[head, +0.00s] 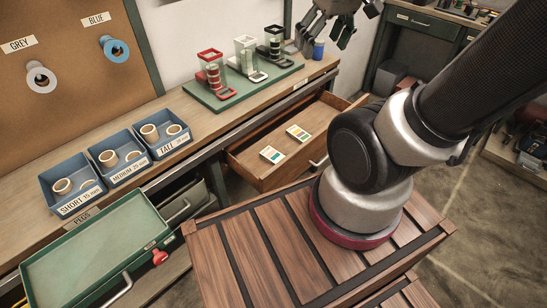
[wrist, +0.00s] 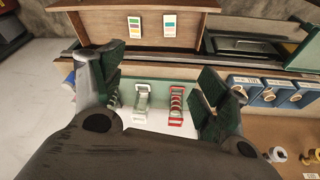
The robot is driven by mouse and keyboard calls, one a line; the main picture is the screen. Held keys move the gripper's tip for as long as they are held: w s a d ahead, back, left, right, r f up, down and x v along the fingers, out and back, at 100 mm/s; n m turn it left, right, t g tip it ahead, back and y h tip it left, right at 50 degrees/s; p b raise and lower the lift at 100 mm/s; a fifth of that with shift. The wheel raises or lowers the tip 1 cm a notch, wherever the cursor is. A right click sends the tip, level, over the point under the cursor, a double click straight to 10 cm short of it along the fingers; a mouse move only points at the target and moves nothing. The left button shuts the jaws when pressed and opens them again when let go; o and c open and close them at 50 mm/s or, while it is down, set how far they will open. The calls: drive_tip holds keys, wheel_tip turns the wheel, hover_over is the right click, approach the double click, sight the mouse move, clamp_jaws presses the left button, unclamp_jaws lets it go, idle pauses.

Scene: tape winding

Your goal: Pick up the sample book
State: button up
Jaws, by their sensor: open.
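Two small white cards with coloured swatches lie flat in the open wooden drawer. In the wrist view the cards (wrist: 134,27) and (wrist: 169,25) show at the top, beyond the fingertips. I cannot tell which is the sample book. My gripper (head: 326,28) is open and empty, high above the back bench, away from the drawer. Its spread fingers also show in the wrist view (wrist: 160,95).
The drawer (head: 250,171) is pulled out under the bench. Red, white and black tape dispensers (head: 213,72) stand on a green mat (head: 205,99). Labelled blue trays (head: 62,207) hold rings. A green peg tray (head: 90,255) is at lower left.

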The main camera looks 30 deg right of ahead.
drive_tip(key=w+a+f+n+g, duration=0.1)
drive_tip(key=w+f, duration=0.8)
drive_tip(key=n+g, duration=0.2)
hover_over(274, 155)
drive_tip(key=w, duration=0.1)
wheel_tip(274, 155, down, 21)
drive_tip(key=shift+n+g, duration=0.3)
drive_tip(key=shift+n, duration=0.1)
drive_tip(key=f, duration=0.5)
drive_tip(key=s+f, duration=0.1)
drive_tip(key=f, duration=1.1)
drive_tip(key=shift+s+f, duration=0.15)
drive_tip(key=c, duration=1.1)
